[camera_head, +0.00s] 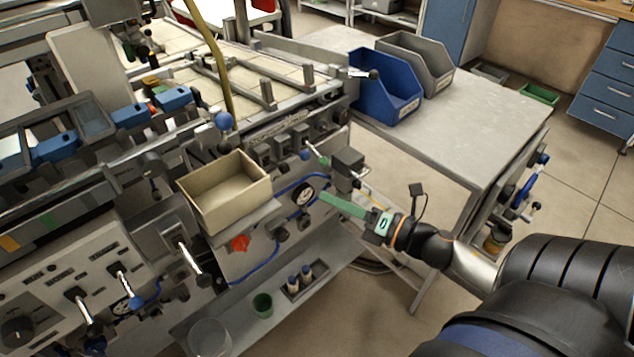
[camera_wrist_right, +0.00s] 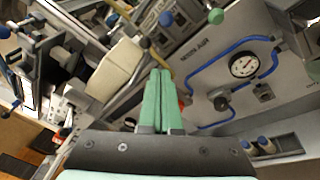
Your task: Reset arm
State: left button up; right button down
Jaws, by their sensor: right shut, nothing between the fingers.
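My right gripper (camera_head: 340,205) reaches in from the right in the head view, with green fingers pointing left toward the machine's front panel. In the right wrist view its two green fingers (camera_wrist_right: 157,100) lie together with nothing between them. The fingers are in the air to the right of an open beige box (camera_head: 222,196) on the machine, apart from it. My left gripper is not in view.
A machine with levers, knobs, a gauge (camera_head: 303,196) and blue hoses fills the left. A red knob (camera_head: 240,243) sits below the box. A grey table (camera_head: 470,130) carries a blue bin (camera_head: 385,88) and a grey bin (camera_head: 418,62). A green cup (camera_head: 262,305) stands on the lower shelf.

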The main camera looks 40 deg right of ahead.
jog(key=shift+s+d+r, duration=0.1)
jog(key=shift+s+d, duration=0.1)
jog(key=shift+s, duration=0.3)
jog(key=s+a+f+m+g+h+p, duration=0.2)
jog(key=s+a+f+m+g+p, duration=0.2)
jog(key=m, duration=0.9)
jog(key=s+a+f+m+g+h+p, duration=0.1)
jog(key=s+a+f+m+g+p, duration=0.3)
jog(key=a+f+m, duration=0.7)
jog(key=s+m, duration=0.2)
jog(key=m, duration=0.1)
jog(key=shift+a+f+h+p, duration=0.15)
jog(key=shift+a+h+p, duration=0.2)
jog(key=shift+h, duration=0.05)
